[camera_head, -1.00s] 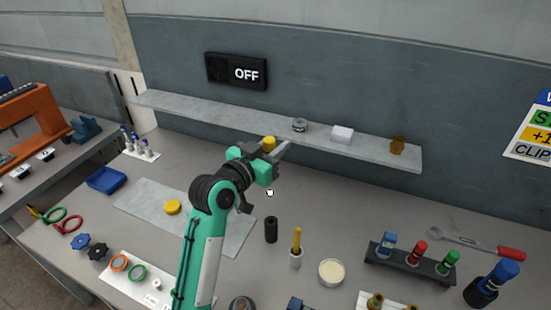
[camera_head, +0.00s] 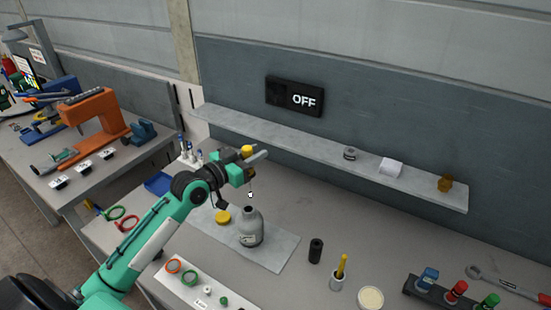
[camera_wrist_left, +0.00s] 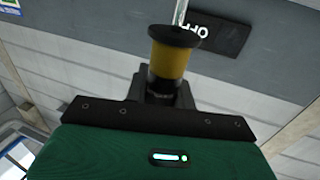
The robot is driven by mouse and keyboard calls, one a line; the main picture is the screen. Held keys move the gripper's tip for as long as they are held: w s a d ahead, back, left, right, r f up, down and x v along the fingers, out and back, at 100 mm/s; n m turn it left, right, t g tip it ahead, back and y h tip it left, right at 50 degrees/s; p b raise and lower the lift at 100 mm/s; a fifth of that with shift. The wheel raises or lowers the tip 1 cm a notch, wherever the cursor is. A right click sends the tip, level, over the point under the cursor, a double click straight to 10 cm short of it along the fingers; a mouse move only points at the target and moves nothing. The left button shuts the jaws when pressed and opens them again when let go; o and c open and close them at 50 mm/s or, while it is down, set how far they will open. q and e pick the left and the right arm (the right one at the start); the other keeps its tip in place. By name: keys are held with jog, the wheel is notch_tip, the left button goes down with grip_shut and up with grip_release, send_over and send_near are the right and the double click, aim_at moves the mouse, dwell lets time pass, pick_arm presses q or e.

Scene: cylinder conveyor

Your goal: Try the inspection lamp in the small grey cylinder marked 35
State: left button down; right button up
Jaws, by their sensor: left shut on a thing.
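The small grey cylinder (camera_head: 252,230) stands upright on a pale mat (camera_head: 283,252), its dark neck open upward; its marking is too small to read. My left gripper (camera_head: 252,172) is shut on the inspection lamp, above the cylinder. The lamp's yellow grip (camera_head: 247,150) sticks up above the jaws, and its small white tip (camera_head: 250,194) hangs just over the neck, apart from it. In the left wrist view the yellow grip (camera_wrist_left: 170,60) has a black flange and sits between the jaws. My right gripper is not in view.
A yellow cap (camera_head: 222,217) lies on the mat left of the cylinder. A shelf (camera_head: 320,154) runs along the wall behind, under a sign (camera_head: 294,97) reading OFF.

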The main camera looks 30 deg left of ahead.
pick_arm(q)
jog(key=shift+a+r, duration=0.45)
jog(key=shift+a, duration=0.2)
notch_tip(320, 180, down, 6)
jog(key=b, duration=0.5)
jog(key=shift+f, duration=0.2)
jog(key=shift+f+b, duration=2.25)
jog(key=shift+f, duration=0.5)
jog(key=shift+r, duration=0.2)
jog(key=shift+r+p, duration=4.3)
jog(key=shift+r, duration=0.55)
